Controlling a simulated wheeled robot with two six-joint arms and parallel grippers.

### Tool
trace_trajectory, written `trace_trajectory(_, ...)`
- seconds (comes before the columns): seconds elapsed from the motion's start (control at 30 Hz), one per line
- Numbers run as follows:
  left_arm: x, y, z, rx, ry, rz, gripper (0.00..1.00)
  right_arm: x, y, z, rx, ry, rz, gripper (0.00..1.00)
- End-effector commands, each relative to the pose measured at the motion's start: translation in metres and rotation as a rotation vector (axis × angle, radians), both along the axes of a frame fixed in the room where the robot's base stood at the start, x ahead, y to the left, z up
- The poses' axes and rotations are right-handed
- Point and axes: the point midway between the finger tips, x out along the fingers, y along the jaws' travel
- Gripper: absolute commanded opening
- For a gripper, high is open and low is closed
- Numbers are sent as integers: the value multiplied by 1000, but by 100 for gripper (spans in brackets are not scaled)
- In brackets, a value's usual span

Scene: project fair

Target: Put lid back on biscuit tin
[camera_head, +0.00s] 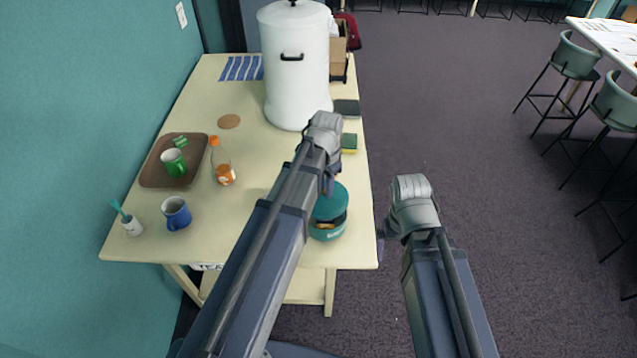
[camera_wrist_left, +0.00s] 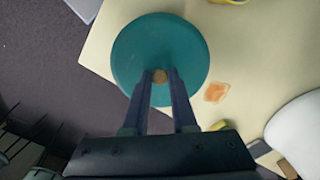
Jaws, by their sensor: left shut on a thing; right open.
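The teal lid (camera_head: 333,199) is held just above the teal biscuit tin (camera_head: 327,233) near the table's front right corner. A dark gap with some orange-brown contents shows between lid and tin, so they look apart at the front. My left gripper (camera_head: 328,187) is above the lid. In the left wrist view its fingers (camera_wrist_left: 160,80) are shut on the lid's small brown knob (camera_wrist_left: 159,76). The round teal lid (camera_wrist_left: 160,40) hides the tin there. My right gripper (camera_head: 386,236) is open and empty, off the table's right edge.
Floor right of the table is clear.

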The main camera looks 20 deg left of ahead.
Motion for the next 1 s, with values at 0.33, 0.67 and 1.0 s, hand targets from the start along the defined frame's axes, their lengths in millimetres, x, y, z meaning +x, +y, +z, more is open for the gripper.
trace_trajectory(0.33,-1,-1,-3,0,0,-7,0,0,0,-3,0,0,0,100)
trace_trajectory(0.67,-1,-1,-24,0,0,-7,0,0,0,-24,-1,0,4,100)
trace_trajectory(1.0,0,-1,-55,0,0,-6,0,0,0,-55,-2,0,9,100)
